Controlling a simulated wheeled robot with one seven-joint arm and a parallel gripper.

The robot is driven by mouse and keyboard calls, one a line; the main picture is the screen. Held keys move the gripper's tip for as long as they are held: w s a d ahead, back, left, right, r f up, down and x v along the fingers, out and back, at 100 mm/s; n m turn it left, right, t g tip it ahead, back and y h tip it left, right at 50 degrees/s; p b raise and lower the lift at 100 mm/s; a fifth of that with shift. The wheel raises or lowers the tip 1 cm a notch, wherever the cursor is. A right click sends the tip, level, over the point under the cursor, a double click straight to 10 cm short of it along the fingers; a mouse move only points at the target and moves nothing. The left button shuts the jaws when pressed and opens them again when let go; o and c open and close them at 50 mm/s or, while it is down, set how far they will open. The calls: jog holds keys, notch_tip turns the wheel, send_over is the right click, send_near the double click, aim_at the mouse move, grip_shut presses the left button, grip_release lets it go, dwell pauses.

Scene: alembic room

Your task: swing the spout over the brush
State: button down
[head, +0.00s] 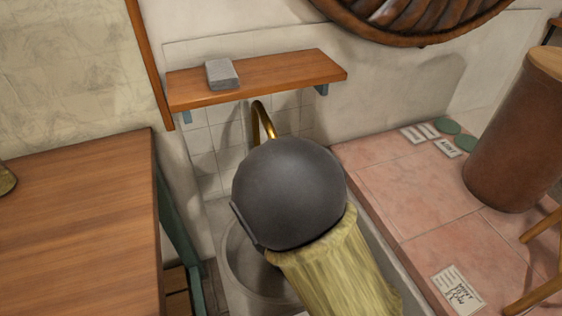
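The brass spout (264,121) rises in a curve in front of the white tiled wall, below the wooden shelf. Its lower end is hidden behind a dark rounded link of my arm. The grey round basin (238,268) shows below it only in part, at its left side. My arm covers the middle of the basin. I cannot make out a brush; the covered part of the basin cannot be seen. My gripper is not in view, so its place relative to the spout cannot be told.
A wooden shelf (265,78) holding a grey block (222,74) is above the spout. A wooden table (80,225) stands left. A pink tiled counter (400,205) lies right, with cards, green discs (447,126) and a brown cylinder (512,140).

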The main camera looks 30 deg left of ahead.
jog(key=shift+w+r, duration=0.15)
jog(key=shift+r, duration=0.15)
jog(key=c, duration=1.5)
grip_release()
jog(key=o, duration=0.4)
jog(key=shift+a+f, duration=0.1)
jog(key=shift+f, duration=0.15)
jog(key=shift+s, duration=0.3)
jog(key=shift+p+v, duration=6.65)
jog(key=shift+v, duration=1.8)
